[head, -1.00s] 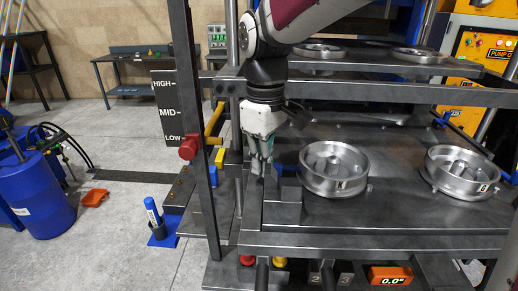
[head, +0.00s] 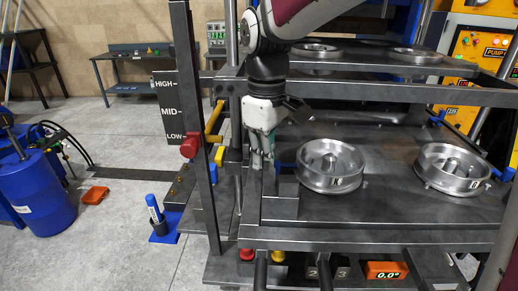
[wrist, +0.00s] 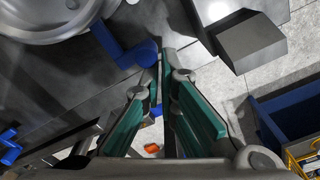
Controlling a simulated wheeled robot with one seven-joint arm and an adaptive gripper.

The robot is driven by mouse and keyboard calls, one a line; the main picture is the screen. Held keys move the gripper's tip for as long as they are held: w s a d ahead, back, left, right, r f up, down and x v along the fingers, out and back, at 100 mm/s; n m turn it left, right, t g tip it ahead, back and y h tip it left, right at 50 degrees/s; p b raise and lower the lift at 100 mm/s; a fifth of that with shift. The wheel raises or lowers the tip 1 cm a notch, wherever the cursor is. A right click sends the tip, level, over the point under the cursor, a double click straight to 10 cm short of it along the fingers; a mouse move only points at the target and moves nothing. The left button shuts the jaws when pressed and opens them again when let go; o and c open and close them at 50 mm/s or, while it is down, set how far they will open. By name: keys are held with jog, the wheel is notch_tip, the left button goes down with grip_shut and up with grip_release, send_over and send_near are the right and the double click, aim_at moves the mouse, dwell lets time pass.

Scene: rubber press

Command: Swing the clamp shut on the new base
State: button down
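A round silver base marked K (head: 331,168) sits on the press's lower plate, and a second silver base (head: 452,168) sits to its right. A blue clamp piece (head: 285,167) stands at the left of the K base. In the wrist view a blue arm (wrist: 126,52) reaches from beside a silver ring (wrist: 48,18) toward my fingertips. My gripper (head: 263,158) points down at the plate's left edge, left of the K base. In the wrist view its teal-padded fingers (wrist: 167,80) stand slightly apart. Whether they touch the blue arm is unclear.
A dark block (head: 282,200) stands just right of and below my gripper. A steel upright with a red knob (head: 190,146) is close on the left. An upper plate (head: 370,68) with more silver rings is behind. A 0.0° display (head: 387,271) is below.

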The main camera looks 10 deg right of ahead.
jog(key=shift+s+d+r+p, duration=0.1)
jog(key=shift+r+p, duration=0.1)
jog(key=shift+r, duration=0.6)
jog(key=shift+s+r+p, duration=0.1)
jog(key=shift+r+p, duration=0.05)
jog(key=shift+r, duration=0.6)
jog(key=shift+w+a+r, duration=0.1)
jog(key=shift+a+r, duration=0.15)
jog(key=shift+r, duration=0.7)
